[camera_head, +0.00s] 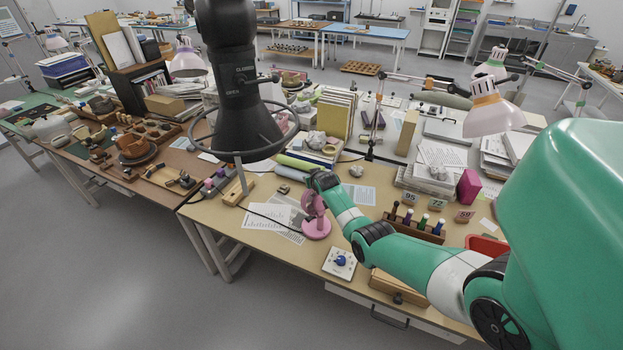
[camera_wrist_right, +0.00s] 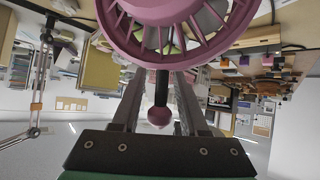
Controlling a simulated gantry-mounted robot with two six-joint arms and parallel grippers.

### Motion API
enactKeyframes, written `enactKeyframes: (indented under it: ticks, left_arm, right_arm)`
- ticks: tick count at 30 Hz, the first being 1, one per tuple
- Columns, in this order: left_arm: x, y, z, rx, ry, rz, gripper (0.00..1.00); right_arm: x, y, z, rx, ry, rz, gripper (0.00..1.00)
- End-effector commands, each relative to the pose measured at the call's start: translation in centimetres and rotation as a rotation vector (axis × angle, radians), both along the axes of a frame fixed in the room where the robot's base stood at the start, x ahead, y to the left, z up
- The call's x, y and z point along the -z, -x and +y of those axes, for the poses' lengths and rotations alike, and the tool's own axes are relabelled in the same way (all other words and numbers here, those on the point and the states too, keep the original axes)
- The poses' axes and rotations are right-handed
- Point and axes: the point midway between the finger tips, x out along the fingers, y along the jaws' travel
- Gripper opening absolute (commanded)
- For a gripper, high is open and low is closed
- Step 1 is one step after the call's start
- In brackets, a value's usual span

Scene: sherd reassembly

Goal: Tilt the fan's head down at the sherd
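The pink desk fan (camera_head: 316,222) stands on its round base on the tan bench in the head view. In the right wrist view its caged head (camera_wrist_right: 165,15) fills the top, with a black rod (camera_wrist_right: 161,88) ending in a pink ball knob (camera_wrist_right: 159,116). My right gripper (camera_head: 318,184) is at the fan's head. In the wrist view its two fingers (camera_wrist_right: 160,85) stand on either side of the rod and knob, with gaps visible, so it looks open. A small brownish piece (camera_head: 283,188), perhaps the sherd, lies left of the fan; I cannot be sure. My left gripper is not in view.
A black extraction nozzle with a ring (camera_head: 238,140) hangs left of the fan, above a wooden block (camera_head: 238,190). A white box with a blue knob (camera_head: 340,262) and a rack of tools (camera_head: 414,224) stand near the fan. Printed sheets (camera_head: 272,217) lie beside its base.

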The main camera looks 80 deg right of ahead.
Motion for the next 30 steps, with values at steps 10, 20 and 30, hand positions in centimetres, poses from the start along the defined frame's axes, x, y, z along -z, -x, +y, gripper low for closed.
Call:
enactKeyframes:
  ticks: [10,20,30]
  left_arm:
    - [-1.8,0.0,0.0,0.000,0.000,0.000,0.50]
    - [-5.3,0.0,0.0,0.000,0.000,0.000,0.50]
    - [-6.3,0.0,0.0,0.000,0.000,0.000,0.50]
  right_arm:
    - [-1.2,0.5,1.3,0.000,-0.002,0.002,0.43]
    - [-5.0,2.4,6.2,-0.001,-0.001,0.001,0.43]
    - [-6.7,3.5,8.8,0.000,-0.001,0.000,0.43]
